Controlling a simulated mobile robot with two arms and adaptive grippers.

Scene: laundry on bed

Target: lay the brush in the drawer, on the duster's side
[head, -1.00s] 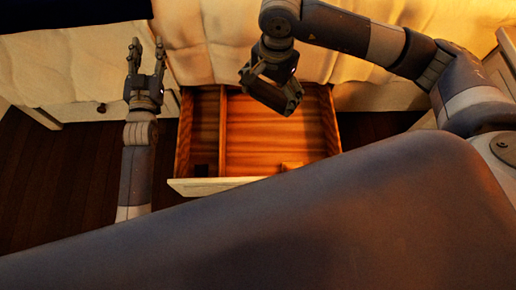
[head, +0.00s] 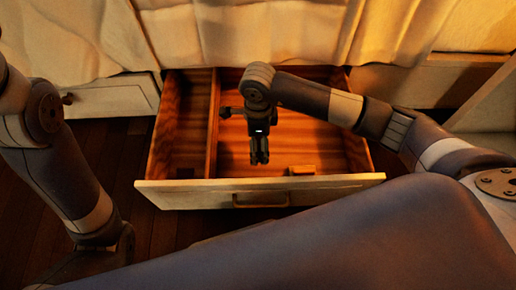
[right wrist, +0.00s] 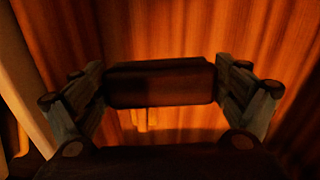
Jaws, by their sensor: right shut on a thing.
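The open drawer (head: 326,182) has a divider (head: 213,125) between a narrow left compartment and a wide right one. My right gripper (head: 260,157) points down over the wide compartment. In the right wrist view, its fingers are shut on a dark block-like thing, which I take for the brush (right wrist: 160,84); it spans between the fingertips, above the drawer floor. A small dark thing (head: 184,173) lies front in the narrow compartment. A small wooden block (head: 302,170) lies front in the wide one. I cannot tell which is the duster. My left gripper is out of view.
Pale bedding (head: 250,30) hangs behind the drawer. A shut drawer front (head: 112,98) is at the left. The drawer's front panel with its handle (head: 262,200) faces me. Most of both compartments' floor looks clear.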

